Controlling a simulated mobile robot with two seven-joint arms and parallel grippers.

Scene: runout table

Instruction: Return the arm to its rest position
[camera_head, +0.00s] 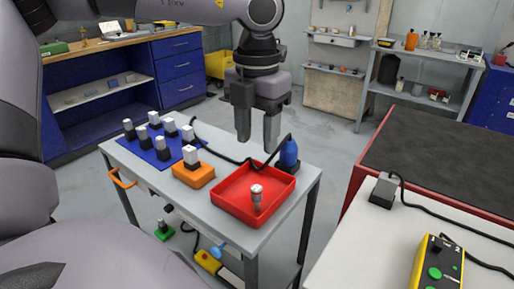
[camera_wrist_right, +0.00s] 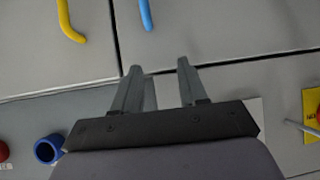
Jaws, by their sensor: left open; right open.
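My left arm comes in across the top of the head view, and its gripper (camera_head: 257,138) hangs pointing down above the back of the grey runout table (camera_head: 215,219). It is open, with a gap between its fingers, and nothing is between them. My right gripper (camera_wrist_right: 160,92) shows in the right wrist view, open and empty, over grey panels. The right gripper is not clearly visible in the head view.
A yellow control box (camera_head: 437,264) lies at right. Grey floor surrounds the table.

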